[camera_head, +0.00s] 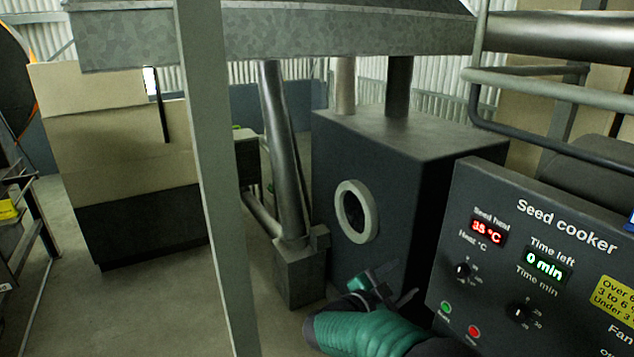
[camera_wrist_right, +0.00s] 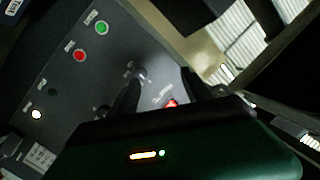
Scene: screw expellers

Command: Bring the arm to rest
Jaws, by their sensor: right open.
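My right gripper (camera_head: 393,287) is at the lower middle of the head view, at the end of my green forearm. It is close to the left edge of the seed cooker panel (camera_head: 495,195) and holds nothing that I can see. In the right wrist view the two dark fingers of the gripper (camera_wrist_right: 163,78) stand apart, with the panel behind them. A knob and part of a red display show near the fingers. Whether the fingers touch the panel is not clear. My left gripper is not in view.
A dark box with a round port (camera_head: 356,211) stands behind my gripper. A grey post (camera_head: 217,190) rises at left. Open floor (camera_head: 150,300) lies left.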

